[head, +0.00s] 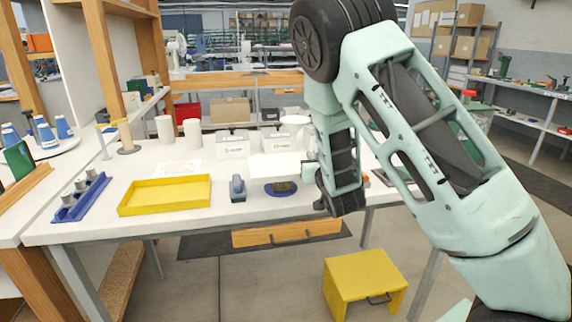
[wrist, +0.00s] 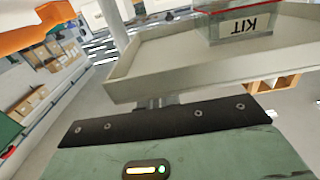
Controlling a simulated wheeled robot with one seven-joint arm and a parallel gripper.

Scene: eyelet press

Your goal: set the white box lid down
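The white box lid (head: 275,167) is a flat, pale panel held above the right half of the white table. My gripper (head: 312,173) is at its right edge and appears shut on it. In the wrist view the lid (wrist: 150,62) looks like a shallow tray with a raised rim, just past the dark gripper body; the grip (wrist: 162,101) is mostly hidden under its near rim. Below the lid in the head view is a dark blue round base (head: 272,190) with a small olive block (head: 284,187) on it, partly covered.
A yellow tray (head: 165,194) and a blue-grey tool (head: 238,188) lie left of the lid. Two white boxes (head: 233,146) and several white cylinders (head: 165,130) stand behind. A clear KIT box (wrist: 247,25) shows beyond the lid's rim. A yellow stool (head: 365,275) stands on the floor.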

